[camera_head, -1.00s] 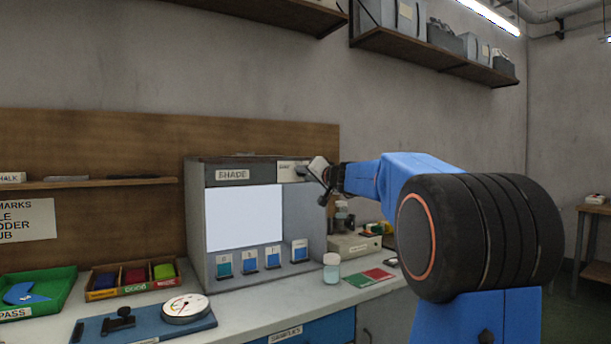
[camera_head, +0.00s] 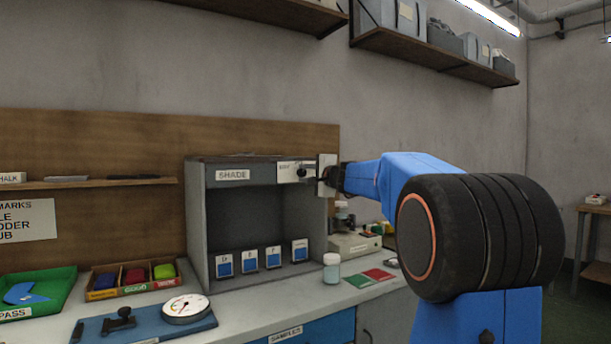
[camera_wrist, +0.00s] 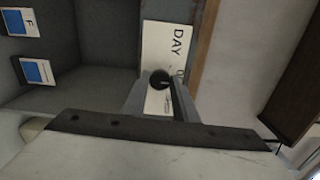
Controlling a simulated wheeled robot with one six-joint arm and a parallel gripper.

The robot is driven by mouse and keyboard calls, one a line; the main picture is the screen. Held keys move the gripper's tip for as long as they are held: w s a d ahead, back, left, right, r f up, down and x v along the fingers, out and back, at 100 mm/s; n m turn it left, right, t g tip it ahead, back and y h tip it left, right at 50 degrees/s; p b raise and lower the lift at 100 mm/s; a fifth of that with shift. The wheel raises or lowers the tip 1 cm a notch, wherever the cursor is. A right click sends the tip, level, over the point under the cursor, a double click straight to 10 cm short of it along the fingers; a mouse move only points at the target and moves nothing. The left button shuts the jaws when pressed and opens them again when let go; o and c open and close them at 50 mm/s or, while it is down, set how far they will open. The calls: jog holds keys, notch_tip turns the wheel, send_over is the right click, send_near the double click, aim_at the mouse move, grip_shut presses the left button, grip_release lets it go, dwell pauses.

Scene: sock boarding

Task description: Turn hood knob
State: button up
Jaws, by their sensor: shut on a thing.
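The grey hood (camera_head: 194,225) marked SHADE stands on the counter, its inside dark. Its round black knob (camera_wrist: 160,79) sits on a white label plate (camera_wrist: 166,45) that reads DAY; the rest of the lettering is partly covered. My gripper (camera_head: 304,173) is at the knob, at the upper right of the hood's front. In the wrist view its fingers (camera_wrist: 158,96) are shut on the knob. The knob's far side and the full finger contact are partly hidden.
Several blue-and-white cards (camera_head: 273,257) stand inside the hood. A small jar (camera_head: 332,268) and green and red swatches (camera_head: 378,274) lie to its right. A dial gauge (camera_head: 186,309) is in front at left. A wooden shelf (camera_head: 430,56) hangs above.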

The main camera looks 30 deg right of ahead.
jog(key=m, duration=0.4)
jog(key=shift+m, duration=0.3)
jog(key=m, duration=0.4)
jog(key=shift+m, duration=0.4)
jog(key=o, duration=1.1)
jog(key=shift+c, duration=0.2)
jog(key=s, duration=1.7)
jog(key=shift+s+d, duration=0.2)
jog(key=shift+d, duration=0.15)
